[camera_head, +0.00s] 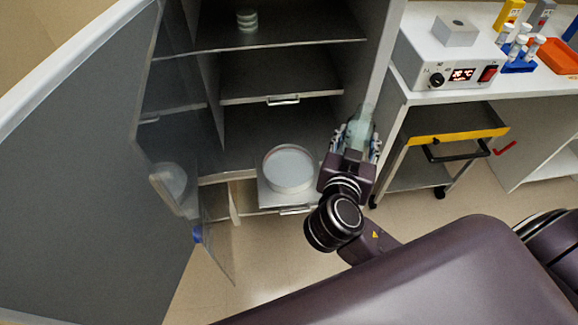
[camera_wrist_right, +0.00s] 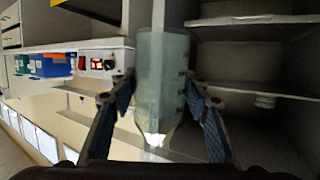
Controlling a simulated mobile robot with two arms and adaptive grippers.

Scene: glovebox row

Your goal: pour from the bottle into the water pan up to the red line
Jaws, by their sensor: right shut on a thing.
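The bottle (camera_head: 362,122) is translucent and pale green. My right gripper (camera_head: 357,140) is shut on it, in front of the incubator's right wall. In the right wrist view the bottle (camera_wrist_right: 162,75) sits between both fingers (camera_wrist_right: 160,108), with its narrower end toward the bottom of the picture. Its tilt and liquid level are unclear. The water pan (camera_head: 288,168) is a round, pale dish on a pulled-out lower shelf (camera_head: 274,200), left of the gripper and apart from it. My left gripper is not in view.
A clear inner door (camera_head: 170,110) and a grey outer door (camera_head: 90,190) stand open on the left. Stacked dishes (camera_head: 247,20) sit on the upper shelf. A heater block (camera_head: 450,58) stands on the right bench, above a yellow-edged cart (camera_head: 455,137).

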